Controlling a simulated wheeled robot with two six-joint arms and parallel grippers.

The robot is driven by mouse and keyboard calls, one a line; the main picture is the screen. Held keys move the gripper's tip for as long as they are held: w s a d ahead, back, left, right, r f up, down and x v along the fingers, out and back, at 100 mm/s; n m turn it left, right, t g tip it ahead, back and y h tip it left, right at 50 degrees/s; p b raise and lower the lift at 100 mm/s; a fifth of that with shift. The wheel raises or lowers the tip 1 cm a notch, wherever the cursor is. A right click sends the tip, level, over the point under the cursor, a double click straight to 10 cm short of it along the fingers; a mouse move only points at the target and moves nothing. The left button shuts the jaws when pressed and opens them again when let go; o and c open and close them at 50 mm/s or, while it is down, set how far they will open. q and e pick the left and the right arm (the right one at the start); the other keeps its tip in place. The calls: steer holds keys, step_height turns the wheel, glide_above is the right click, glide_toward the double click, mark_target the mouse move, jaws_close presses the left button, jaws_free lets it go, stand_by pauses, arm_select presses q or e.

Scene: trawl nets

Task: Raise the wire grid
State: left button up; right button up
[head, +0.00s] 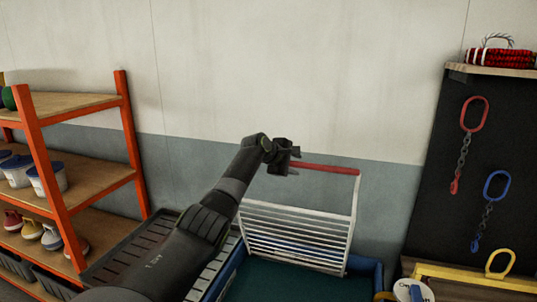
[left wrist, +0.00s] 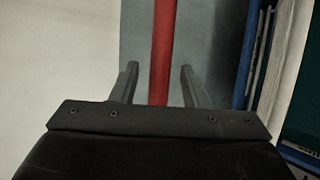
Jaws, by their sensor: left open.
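The white wire grid (head: 298,237) stands raised and slightly tilted at the back of a blue-rimmed bin (head: 371,276). A red bar (head: 325,168) runs along its top. My left gripper (head: 291,160) is at the left part of this bar, and my arm hides the bar's left end. In the left wrist view the red bar (left wrist: 164,50) runs between the two open fingers of the gripper (left wrist: 160,80), with a visible gap on each side. White wires show at that view's upper right. My right gripper is not in view.
An orange shelf rack (head: 129,140) with tubs and floats stands at the left. A dark grey slatted surface (head: 125,250) lies behind my arm. A black board (head: 432,190) with red and blue chain links stands at the right. The wall is bare above the grid.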

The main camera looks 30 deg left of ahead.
arm_select(q)
steer(key=b+v, duration=0.5)
steer(key=v, duration=1)
steer(key=shift+s+b, duration=0.2)
steer(key=shift+b, duration=0.1)
steer(key=shift+a+r, duration=0.1)
steer(key=shift+r, duration=0.05)
